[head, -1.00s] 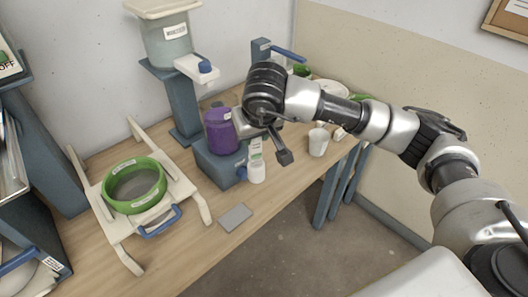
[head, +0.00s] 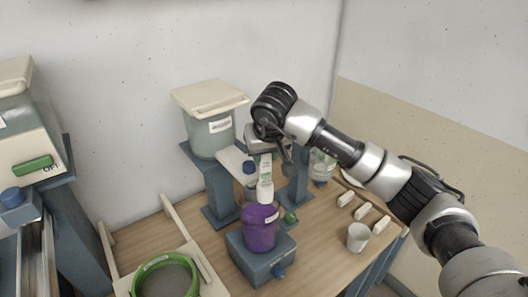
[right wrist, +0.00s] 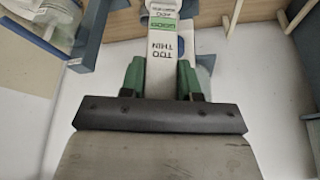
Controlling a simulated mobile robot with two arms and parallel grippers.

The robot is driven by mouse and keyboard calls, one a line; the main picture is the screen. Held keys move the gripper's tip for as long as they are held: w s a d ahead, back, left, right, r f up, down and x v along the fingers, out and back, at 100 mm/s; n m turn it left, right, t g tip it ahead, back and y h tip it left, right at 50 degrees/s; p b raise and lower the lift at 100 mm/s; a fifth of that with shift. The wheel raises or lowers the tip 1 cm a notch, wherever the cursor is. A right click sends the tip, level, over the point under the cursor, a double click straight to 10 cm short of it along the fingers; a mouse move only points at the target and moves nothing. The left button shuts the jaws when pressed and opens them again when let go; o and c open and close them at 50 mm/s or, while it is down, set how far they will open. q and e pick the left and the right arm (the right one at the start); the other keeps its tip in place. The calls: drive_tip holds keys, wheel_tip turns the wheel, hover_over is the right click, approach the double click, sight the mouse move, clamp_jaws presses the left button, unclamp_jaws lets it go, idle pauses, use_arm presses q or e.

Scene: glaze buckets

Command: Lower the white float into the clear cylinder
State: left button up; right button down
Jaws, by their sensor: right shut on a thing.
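The white float (head: 265,190) has a rounded bulb and a flat stem with green and dark lettering. My right gripper is shut on its stem; its green fingers (right wrist: 160,77) flank the stem in the right wrist view, where the label (right wrist: 165,45) reads "TOO THIN". In the head view, the float hangs upright with its bulb at the top of a purple cylinder (head: 260,232). I cannot tell whether the bulb is inside its mouth or just above. The cylinder looks purple; whether its wall is clear with purple contents is unclear. My left gripper is out of view.
The purple cylinder stands on a blue block (head: 245,262) with a blue knob. Behind it is a lidded bucket (head: 209,135) on a blue stand. A green ring sieve (head: 140,285) is at front left. A white cup (head: 358,237) and small white blocks (head: 363,228) are at right.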

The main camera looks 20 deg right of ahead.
sight(264, 176)
wheel_tip(264, 176, down, 2)
drive_tip(key=shift+f+b, duration=0.1)
drive_tip(key=shift+b, duration=0.35)
drive_tip(key=shift+b+x, duration=0.4)
drive_tip(key=shift+x, duration=0.6)
drive_tip(key=shift+s+f, duration=0.25)
drive_tip(key=shift+f, duration=0.3)
drive_tip(key=shift+f+b, duration=0.7)
drive_tip(key=shift+f, duration=0.55)
use_arm(q)
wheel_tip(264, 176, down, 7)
drive_tip(key=b, duration=0.3)
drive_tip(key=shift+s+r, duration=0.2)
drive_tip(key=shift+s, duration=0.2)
use_arm(e)
drive_tip(key=shift+f, duration=2.95)
